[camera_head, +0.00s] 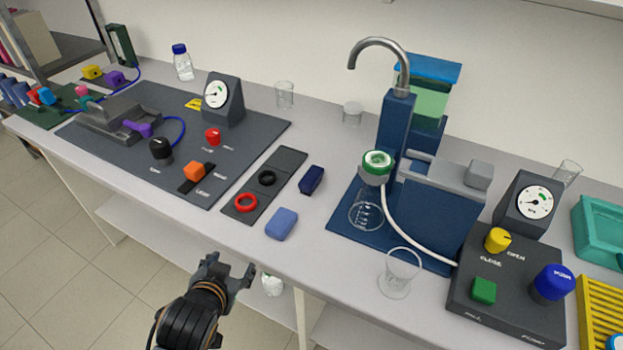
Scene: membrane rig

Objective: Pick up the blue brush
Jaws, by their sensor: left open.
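Two blue items lie on the bench near its front edge, and neither shows clear bristles. One is a small dark blue block (311,179), which may be the blue brush. The other is a lighter blue rounded block (282,223), closer to the edge and sponge-like. My left gripper (236,271) is open and empty. In the picture it is below and left of both blue items, in front of the bench edge and touching neither. My right gripper is not in view.
A dark mat (279,172) with a red ring (246,202) and a black ring (267,177) lies left of the blue items. A blue rig with a curved spout (380,44) and a glass beaker (399,273) stand to the right. Bare bench surrounds the lighter blue block.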

